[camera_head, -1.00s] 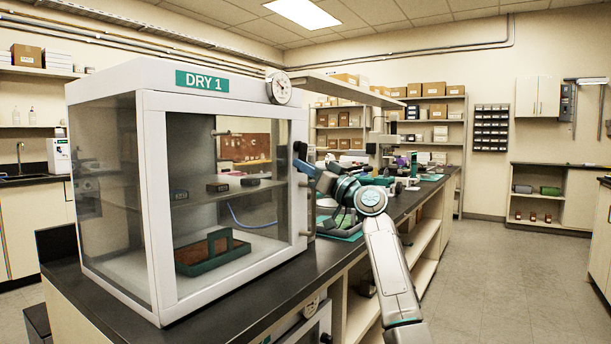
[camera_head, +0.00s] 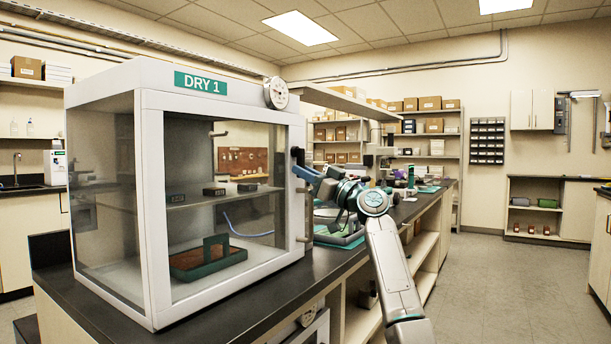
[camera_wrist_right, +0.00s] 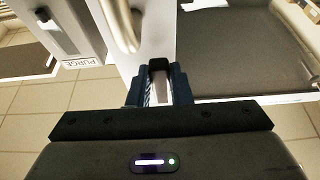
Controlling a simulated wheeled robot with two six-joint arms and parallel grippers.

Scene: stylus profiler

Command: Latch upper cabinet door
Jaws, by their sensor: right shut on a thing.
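The upper cabinet is the white box labelled DRY 1 (camera_head: 201,83) on the dark bench. Its glazed front door (camera_head: 295,215) has a white frame and looks flush with the cabinet. A small black latch (camera_head: 297,156) sits at the door's right edge, about mid-height. My right gripper (camera_head: 303,172) reaches it from the right and is shut on it. In the right wrist view the black latch (camera_wrist_right: 158,66) shows between the fingertips, against the white frame. The fingers hide part of the latch, so I cannot tell whether it is fully engaged. My left gripper is out of view.
A round dial (camera_head: 277,92) is at the cabinet's top right corner. A curved metal handle (camera_wrist_right: 122,25) is close to the fingers in the wrist view. A green-framed tray (camera_head: 208,258) sits inside the cabinet. The bench behind my right arm is cluttered; the right-hand floor (camera_head: 500,290) is clear.

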